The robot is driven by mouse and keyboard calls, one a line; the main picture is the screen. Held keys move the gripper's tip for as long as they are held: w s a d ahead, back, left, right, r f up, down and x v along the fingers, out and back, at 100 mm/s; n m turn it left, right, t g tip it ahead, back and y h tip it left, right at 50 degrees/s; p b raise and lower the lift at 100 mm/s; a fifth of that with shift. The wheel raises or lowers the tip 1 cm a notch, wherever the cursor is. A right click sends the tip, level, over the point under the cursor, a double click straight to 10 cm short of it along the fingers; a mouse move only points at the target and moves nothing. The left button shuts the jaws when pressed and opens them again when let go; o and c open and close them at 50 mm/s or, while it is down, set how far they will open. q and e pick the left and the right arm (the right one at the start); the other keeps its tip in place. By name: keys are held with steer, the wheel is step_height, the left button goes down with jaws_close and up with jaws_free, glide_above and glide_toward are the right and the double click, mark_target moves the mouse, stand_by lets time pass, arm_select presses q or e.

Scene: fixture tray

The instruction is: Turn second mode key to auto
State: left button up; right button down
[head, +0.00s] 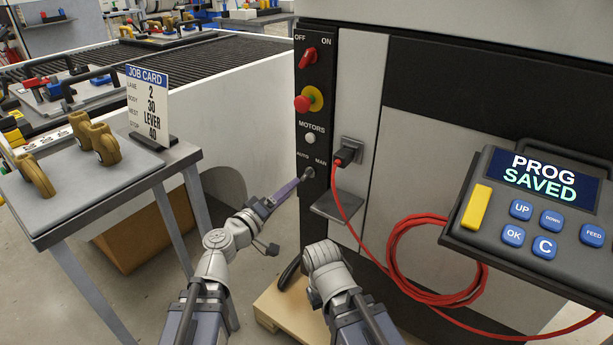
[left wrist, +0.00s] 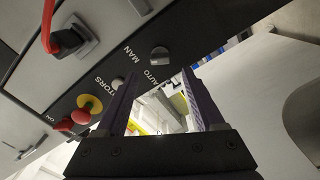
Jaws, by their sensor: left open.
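The mode key (head: 309,173) is a small dark grey knob low on the black control strip, below the words AUTO and MAN. In the left wrist view the mode key (left wrist: 159,57) stands just beyond my fingertips, beside the same words. I cannot tell for sure which word it points to. My left gripper (head: 297,184) is close to the key, in front and slightly to its left. In the left wrist view my left gripper (left wrist: 160,76) is open, with a gap between its fingers and nothing held. My right arm shows at bottom centre, but its gripper does not show.
Above the key are a white MOTORS button (head: 310,138), a red emergency stop (head: 303,103) and a red OFF/ON switch (head: 308,57). A black plug (head: 345,155) with a red cable is to the right, above a small grey shelf (head: 340,205). The pendant (head: 487,225) reads PROG SAVED.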

mark_target(303, 178)
arm_select(q)
steer(key=x, duration=0.7)
steer(key=shift+w+d, duration=0.25)
steer(key=shift+w, duration=0.05)
jaws_close()
stand_by(0.4)
